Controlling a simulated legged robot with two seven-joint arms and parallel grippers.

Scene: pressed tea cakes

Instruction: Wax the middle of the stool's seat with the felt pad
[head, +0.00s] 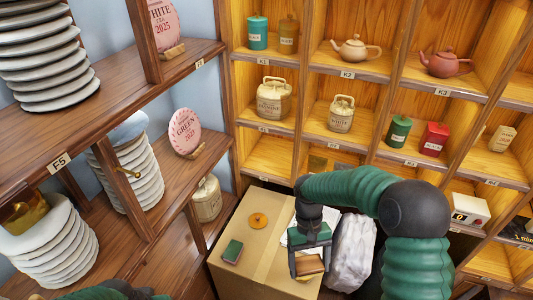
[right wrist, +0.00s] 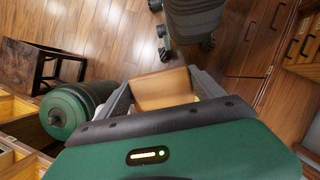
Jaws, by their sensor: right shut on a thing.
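My right gripper (head: 309,272) is shut on a tan block (head: 309,265), above the right side of a cardboard box. The right wrist view shows the block (right wrist: 163,88) between the fingers; its underside is hidden, so I cannot tell whether it is the felt pad. A dark wooden stool-like piece (right wrist: 42,62) stands on the floor at the left of the right wrist view, well apart from the gripper. I cannot make out its seat's middle. My left gripper is not in view; only a bit of green arm shows at the bottom of the head view.
The cardboard box (head: 222,277) bears a small green block (head: 232,251) and an orange disc (head: 258,220). A pale crumpled bag (head: 352,252) stands right beside my right gripper.

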